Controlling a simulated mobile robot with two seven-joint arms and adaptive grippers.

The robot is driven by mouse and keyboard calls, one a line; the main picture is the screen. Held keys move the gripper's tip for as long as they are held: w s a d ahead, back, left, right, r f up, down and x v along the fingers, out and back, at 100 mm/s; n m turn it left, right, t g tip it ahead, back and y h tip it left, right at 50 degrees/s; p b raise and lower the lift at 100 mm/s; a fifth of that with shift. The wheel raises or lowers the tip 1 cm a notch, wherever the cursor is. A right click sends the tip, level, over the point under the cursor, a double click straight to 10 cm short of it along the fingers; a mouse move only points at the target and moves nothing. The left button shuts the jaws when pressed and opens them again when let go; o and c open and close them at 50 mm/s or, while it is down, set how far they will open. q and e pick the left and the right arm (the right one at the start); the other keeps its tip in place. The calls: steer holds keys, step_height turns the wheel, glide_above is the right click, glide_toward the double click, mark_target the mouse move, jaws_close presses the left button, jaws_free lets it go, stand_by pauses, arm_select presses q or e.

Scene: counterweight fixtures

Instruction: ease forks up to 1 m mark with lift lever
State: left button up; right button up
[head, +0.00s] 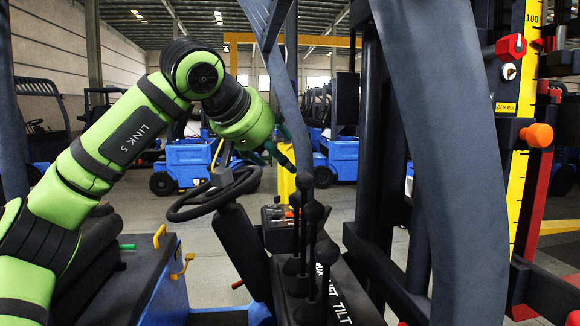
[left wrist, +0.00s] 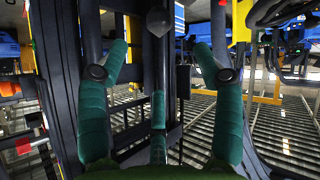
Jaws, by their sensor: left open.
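Several black levers with round knobs stand beside the steering wheel in the head view: a rear knob (head: 305,181), a middle knob (head: 315,212) and a front knob (head: 327,251). A panel label (head: 340,302) reads TILT; the rest is partly hidden, so I cannot tell which is the lift lever. My left gripper (head: 277,150) is open and empty, just above and left of the rear knob. In the left wrist view a black knob (left wrist: 158,20) lies ahead, between the spread green fingers (left wrist: 160,52) and apart from them. The forks are not visible. My right gripper is not in view.
A yellow mast scale (head: 525,110) marked 100 near its top stands at right, with a red hexagonal piece (head: 510,47) and an orange knob (head: 537,135) beside it. The steering wheel (head: 213,193) is below my left arm. A dark post (head: 440,120) stands right of the levers.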

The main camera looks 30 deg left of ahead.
mark_target(301, 176)
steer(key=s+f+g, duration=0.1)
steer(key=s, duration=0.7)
arm_select(q)
steer(key=b+x, duration=0.1)
steer(key=x, duration=0.7)
steer(key=shift+p+x, duration=0.65)
steer(key=shift+x, duration=0.3)
steer(key=shift+w+d+f, duration=0.1)
steer(key=shift+w+f, duration=0.05)
steer(key=shift+w, duration=0.15)
steer(key=shift+w+f, duration=0.2)
steer(key=shift+w, duration=0.05)
steer(key=shift+w+f, duration=0.2)
steer(key=shift+w, duration=0.1)
steer(key=shift+s, duration=0.15)
steer(key=c, duration=0.9)
steer(key=shift+r, duration=0.1)
steer(key=shift+c, duration=0.2)
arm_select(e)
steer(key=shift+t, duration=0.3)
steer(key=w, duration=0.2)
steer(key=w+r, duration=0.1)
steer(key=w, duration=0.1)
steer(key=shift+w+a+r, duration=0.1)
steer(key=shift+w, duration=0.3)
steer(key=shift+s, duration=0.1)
